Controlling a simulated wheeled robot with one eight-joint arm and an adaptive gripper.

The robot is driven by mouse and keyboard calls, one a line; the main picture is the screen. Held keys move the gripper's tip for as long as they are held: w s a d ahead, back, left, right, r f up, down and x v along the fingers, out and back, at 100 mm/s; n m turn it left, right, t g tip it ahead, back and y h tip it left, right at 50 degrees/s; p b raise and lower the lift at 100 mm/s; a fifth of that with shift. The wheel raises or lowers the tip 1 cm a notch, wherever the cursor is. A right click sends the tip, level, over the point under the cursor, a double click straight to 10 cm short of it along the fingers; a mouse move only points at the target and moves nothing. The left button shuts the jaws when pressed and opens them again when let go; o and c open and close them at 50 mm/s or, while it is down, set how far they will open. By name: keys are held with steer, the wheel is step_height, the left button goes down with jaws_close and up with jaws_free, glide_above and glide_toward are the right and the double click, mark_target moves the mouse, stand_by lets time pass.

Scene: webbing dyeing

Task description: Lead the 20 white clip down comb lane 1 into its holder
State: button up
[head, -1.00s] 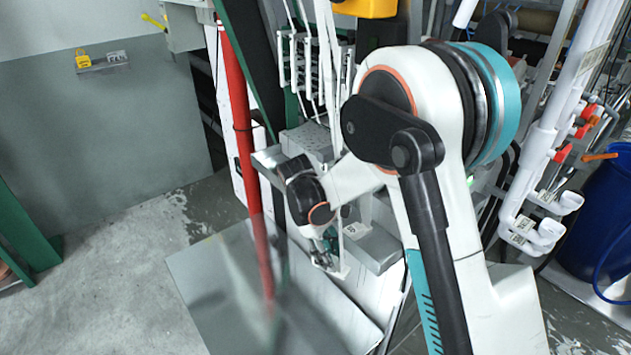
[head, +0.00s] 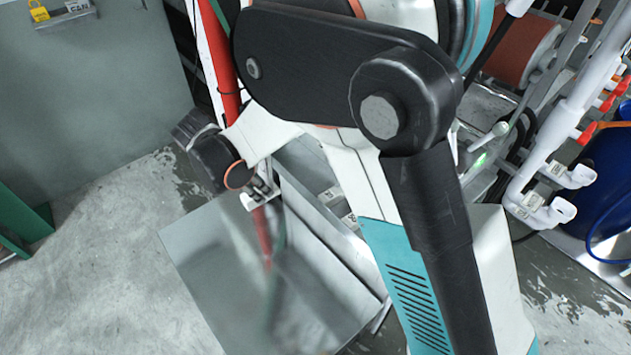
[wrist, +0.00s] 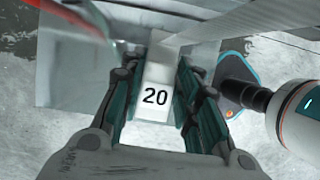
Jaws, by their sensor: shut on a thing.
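My gripper (wrist: 158,72) is shut on a white clip marked 20 (wrist: 155,98); the number faces the wrist camera and a dark finger lies on each side. In the head view my gripper (head: 262,188) holds the white clip (head: 262,200) above the grey sheet-metal surface, beside the red pole. A pale band, which looks like webbing, runs from the clip toward the upper right in the wrist view. The comb and its lanes are hidden behind my arm in the head view. I cannot make out the clip's holder.
White pipes (head: 545,140) and a blue drum (head: 600,190) are at the right.

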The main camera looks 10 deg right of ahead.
steer(key=w+d, duration=0.3)
steer(key=d, duration=0.2)
steer(key=w+d+f+b, duration=0.1)
steer(key=w+d, duration=0.2)
steer(key=d, duration=0.2)
steer(key=w+d, duration=0.3)
steer(key=d, duration=0.2)
steer(key=shift+w+d+f, duration=0.25)
steer(key=shift+f, duration=0.15)
steer(key=shift+f+b, duration=0.8)
steer(key=shift+f, duration=1.55)
steer(key=shift+f, duration=0.2)
steer(key=o, duration=1.1)
